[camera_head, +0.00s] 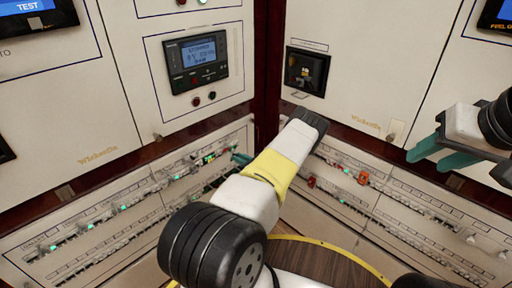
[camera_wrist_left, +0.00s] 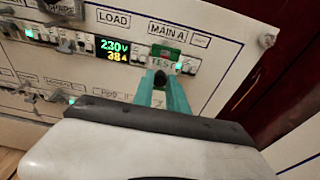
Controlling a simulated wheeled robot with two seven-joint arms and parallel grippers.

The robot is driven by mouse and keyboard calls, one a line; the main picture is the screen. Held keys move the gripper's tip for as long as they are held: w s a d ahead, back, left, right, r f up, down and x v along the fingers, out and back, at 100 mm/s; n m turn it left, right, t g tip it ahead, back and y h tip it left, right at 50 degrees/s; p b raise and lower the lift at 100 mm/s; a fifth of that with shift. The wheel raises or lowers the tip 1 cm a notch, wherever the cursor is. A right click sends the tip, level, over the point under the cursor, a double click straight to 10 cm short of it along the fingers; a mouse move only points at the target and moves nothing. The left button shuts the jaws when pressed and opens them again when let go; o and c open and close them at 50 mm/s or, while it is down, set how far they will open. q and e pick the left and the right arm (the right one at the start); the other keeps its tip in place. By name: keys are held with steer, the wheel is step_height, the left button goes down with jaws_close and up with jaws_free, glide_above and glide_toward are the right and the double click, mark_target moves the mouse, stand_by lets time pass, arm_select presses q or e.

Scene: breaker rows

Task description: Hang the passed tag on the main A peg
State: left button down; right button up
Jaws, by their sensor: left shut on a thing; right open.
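My left gripper (camera_wrist_left: 162,84) is shut, its teal fingertips close together on a small green tag (camera_wrist_left: 164,52), which I take to be the passed tag. The tag is against or just in front of the breaker panel, right below the MAIN A label (camera_wrist_left: 167,30). The peg is hidden, and I cannot tell whether the tag is around it. In the head view, the left fingertips (camera_head: 241,158) show at the lower left panel, mostly behind my own wrist; the tag is not clear there. My right gripper (camera_head: 440,150) is open and empty at the right.
A lit voltage display (camera_wrist_left: 113,50) sits left of the fingers, with breakers and green lights along the row. Another breaker row (camera_head: 400,215) runs along the right cabinet, with a red-orange item (camera_head: 362,178) on it. The cabinets meet in a corner behind my left arm.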

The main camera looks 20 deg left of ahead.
arm_select(q)
steer(key=shift+x, duration=1)
steer(key=c, duration=1.2)
jaws_free()
steer(key=shift+r, duration=0.15)
steer(key=shift+c, duration=0.2)
steer(key=shift+d, duration=0.1)
steer(key=v, duration=0.7)
steer(key=shift+s+d, duration=0.2)
steer(key=shift+d, duration=0.1)
steer(key=shift+r, duration=0.1)
